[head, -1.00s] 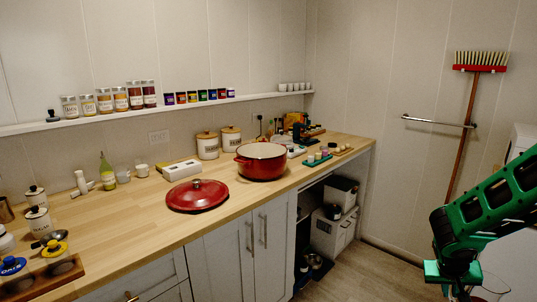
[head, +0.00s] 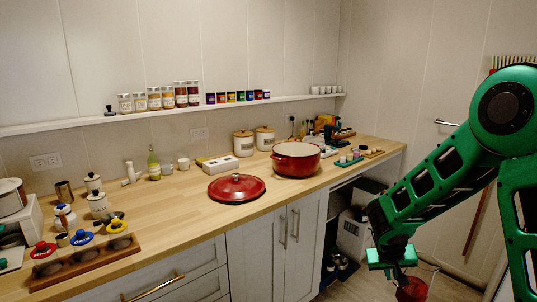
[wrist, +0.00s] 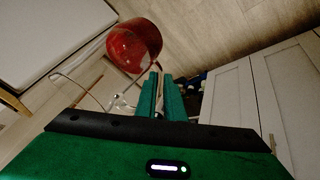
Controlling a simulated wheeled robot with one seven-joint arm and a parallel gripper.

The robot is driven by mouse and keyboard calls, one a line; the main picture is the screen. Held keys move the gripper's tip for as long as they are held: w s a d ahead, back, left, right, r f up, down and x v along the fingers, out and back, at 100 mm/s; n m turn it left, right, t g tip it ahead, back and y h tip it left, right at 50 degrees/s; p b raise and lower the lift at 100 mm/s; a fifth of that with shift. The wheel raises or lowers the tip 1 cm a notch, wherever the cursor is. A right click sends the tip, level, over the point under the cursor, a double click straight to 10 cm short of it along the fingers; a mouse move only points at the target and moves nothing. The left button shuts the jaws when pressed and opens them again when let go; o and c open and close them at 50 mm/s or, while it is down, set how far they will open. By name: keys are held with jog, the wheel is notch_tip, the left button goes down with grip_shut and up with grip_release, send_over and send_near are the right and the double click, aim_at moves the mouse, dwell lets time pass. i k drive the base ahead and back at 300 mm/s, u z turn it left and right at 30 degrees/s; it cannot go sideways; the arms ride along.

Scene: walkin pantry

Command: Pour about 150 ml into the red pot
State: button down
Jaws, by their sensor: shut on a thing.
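The red pot (head: 297,163) stands open on the wooden counter, toward its far right part, with a pale inside. Its red lid (head: 236,189) lies on the counter in front of it, to the left. My gripper (head: 398,273) is low at the right, in front of the counter and below its top. It is shut on a red, see-through-looking container (head: 411,291), cut by the lower picture edge. In the wrist view the red container (wrist: 134,46) is just beyond my gripper's close-set fingers (wrist: 161,88). The exact grip and its contents cannot be told.
Two white canisters (head: 243,143) stand behind the lid and pot. A green-tinted bottle (head: 153,165) and cups are farther left. A wooden rack (head: 85,263) fills the near left counter. Bare counter (head: 190,205) lies left of the lid. Cabinets (head: 277,255) front the counter.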

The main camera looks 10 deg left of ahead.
aim_at(289, 159)
jog(key=u, duration=0.25)
jog(key=i, duration=0.95)
jog(key=u, duration=0.1)
